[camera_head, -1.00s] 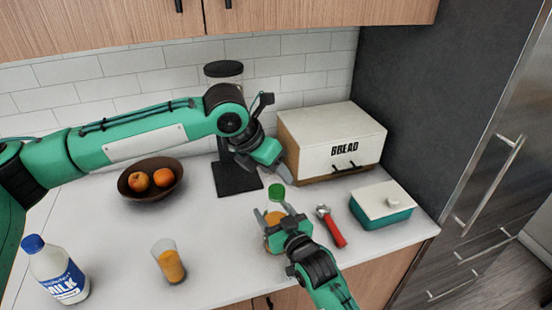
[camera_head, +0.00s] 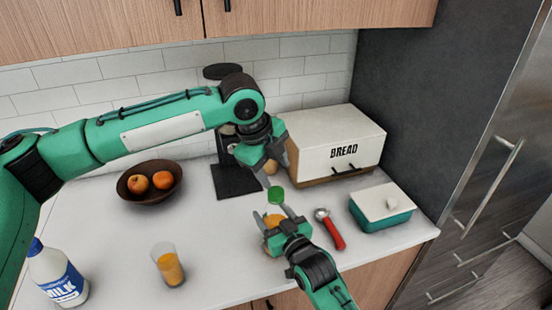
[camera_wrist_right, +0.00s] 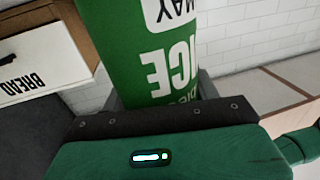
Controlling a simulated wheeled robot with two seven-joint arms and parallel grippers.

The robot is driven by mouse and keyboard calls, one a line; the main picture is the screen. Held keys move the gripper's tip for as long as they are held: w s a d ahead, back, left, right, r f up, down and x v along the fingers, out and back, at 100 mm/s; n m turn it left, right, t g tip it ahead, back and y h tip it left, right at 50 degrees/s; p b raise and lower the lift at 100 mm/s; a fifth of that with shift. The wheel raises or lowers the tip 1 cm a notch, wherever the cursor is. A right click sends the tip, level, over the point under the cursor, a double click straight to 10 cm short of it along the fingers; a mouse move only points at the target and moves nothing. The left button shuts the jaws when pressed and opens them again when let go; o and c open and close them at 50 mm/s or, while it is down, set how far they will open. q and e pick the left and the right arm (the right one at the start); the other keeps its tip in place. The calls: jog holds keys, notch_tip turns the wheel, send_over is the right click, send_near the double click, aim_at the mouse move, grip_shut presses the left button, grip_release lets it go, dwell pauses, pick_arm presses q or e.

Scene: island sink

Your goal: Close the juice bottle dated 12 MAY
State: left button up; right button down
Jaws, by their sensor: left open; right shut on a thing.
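A glass of orange juice (camera_head: 168,265) and a milk bottle (camera_head: 58,275) stand to the left. The bread box (camera_head: 325,130), a red-handled tool (camera_head: 331,230) and a teal box (camera_head: 382,215) are right.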

pick_arm(q)
jog(key=n, duration=0.6)
jog(key=shift+d+r, duration=0.1)
jog(key=n, duration=0.5)
jog(key=shift+r+g+y, duration=0.15)
jog(key=shift+g+y, duration=0.15)
jog(key=shift+y, duration=0.1)
jog(key=n, duration=0.4)
jog(key=shift+r+n, duration=0.15)
jog(key=shift+n, duration=0.15)
jog(key=n, duration=0.4)
jog(key=shift+d+r+n+y, duration=0.1)
jog(key=shift+r+n+y, duration=0.05)
jog(key=shift+n+y, duration=0.2)
jog(key=n, duration=0.4)
jog(key=shift+r+n+g+y, duration=0.15)
jog(key=shift+n+g+y, duration=0.1)
jog(key=shift+g, duration=0.05)
jog(key=n, duration=0.4)
jog(key=shift+r+n, duration=0.2)
jog(key=shift+n, duration=0.1)
jog(key=n, duration=0.4)
jog(key=shift+s+d+r+g+y, duration=0.1)
jog(key=shift+r+g+y, duration=0.1)
jog(key=shift+g+y, duration=0.15)
jog(key=n, duration=0.5)
jog(key=shift+r+y, duration=0.2)
jog(key=shift+y, duration=0.05)
